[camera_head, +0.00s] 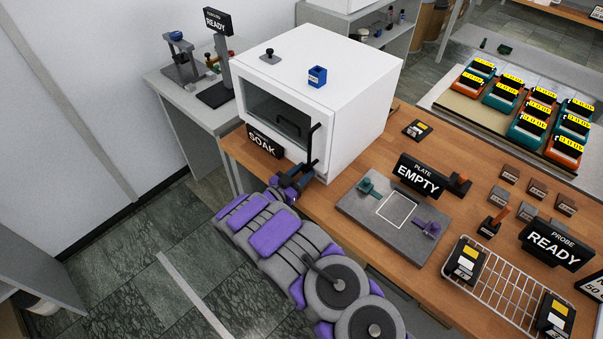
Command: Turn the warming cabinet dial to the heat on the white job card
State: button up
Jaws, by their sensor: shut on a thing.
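The warming cabinet (350,85) is a white box with a dark front window, standing at the left end of the wooden bench. A black upright bar handle (313,143) is at the right of its front. My gripper (301,174) is at the lower right of the cabinet front, just below the bar's lower end. It is shut, and what is between its fingers looks to be the dial, though the fingers hide it and its setting cannot be read. A pale card (592,286) is cut off at the right edge, partly reading "50"; I cannot tell if it is the job card.
A "SOAK" sign (263,142) stands left of my gripper. A grey plate fixture (370,228) with an "EMPTY" sign (418,177) is to the right. Beyond are a wire rack (490,289), a "READY" sign (555,246) and several orange and teal boxes (505,92).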

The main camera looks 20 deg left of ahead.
jog(key=shift+s+m+p, duration=0.1)
jog(key=shift+m+p, duration=0.2)
jog(key=shift+p, duration=0.85)
jog(key=shift+c, duration=0.2)
jog(key=shift+p, duration=0.35)
jog(key=shift+f+m+p, duration=0.15)
jog(key=shift+m+p, duration=0.15)
jog(key=shift+m, duration=0.1)
jog(key=o, duration=1)
jog(key=shift+a, duration=0.1)
jog(key=shift+o, duration=0.2)
jog(key=p+v, duration=0.2)
jog(key=v, duration=1.5)
jog(key=shift+s+p, duration=0.15)
jog(key=shift+p, duration=0.2)
